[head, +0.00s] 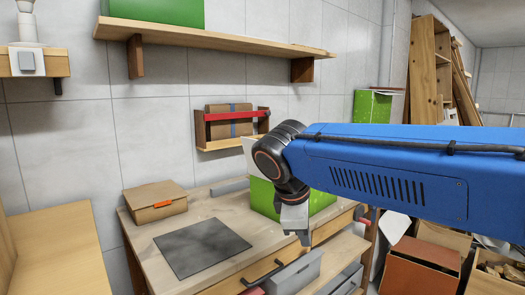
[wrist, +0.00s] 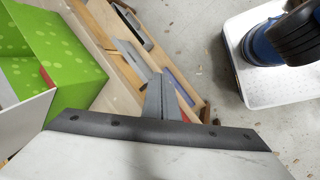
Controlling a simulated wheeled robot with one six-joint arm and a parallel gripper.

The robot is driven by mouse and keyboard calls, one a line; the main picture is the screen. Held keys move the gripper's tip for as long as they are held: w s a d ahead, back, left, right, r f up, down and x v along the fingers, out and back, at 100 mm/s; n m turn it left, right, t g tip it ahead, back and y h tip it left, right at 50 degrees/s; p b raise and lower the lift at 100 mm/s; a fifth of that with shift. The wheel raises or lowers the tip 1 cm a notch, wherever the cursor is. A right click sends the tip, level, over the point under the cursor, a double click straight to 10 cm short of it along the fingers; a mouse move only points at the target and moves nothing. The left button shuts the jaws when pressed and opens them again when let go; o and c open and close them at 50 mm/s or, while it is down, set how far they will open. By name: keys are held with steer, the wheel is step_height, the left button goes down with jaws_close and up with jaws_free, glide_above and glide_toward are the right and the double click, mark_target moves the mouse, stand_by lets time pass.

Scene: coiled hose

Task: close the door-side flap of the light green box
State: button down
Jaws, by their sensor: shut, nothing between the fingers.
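The light green box (head: 262,197) stands on the wooden workbench, partly hidden behind my arm. A pale flap (head: 252,150) stands up at its back left. In the wrist view the green box (wrist: 60,50) fills the left side, with lighter dots on one face and a whitish flap (wrist: 22,125) sticking out at the lower left. My gripper (head: 304,241) is shut and empty, pointing down by the front right of the box. In the wrist view its fingers (wrist: 163,85) are together, to the right of the box and apart from it. I cannot tell which flap is door-side.
The workbench (head: 140,215) carries a brown carton (head: 155,200) and a dark mat (head: 202,247). Another green box (head: 372,107) stands at the right. In the wrist view, bare floor (wrist: 200,25) lies beyond the bench edge.

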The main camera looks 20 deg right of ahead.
steer(key=w+a+r+n+t+h, duration=0.1)
steer(key=w+a+r+n+h, duration=0.2)
steer(key=w+a+r+n, duration=0.55)
steer(key=w+a+r+n+t+h, duration=0.1)
steer(key=w+a+r+n+h, duration=0.3)
steer(key=a+r, duration=0.55)
steer(key=w+d, duration=0.3)
steer(key=d, duration=0.4)
steer(key=w+d+f+m, duration=0.1)
steer(key=w+d, duration=0.2)
steer(key=d, duration=0.4)
steer(key=shift+d, duration=0.2)
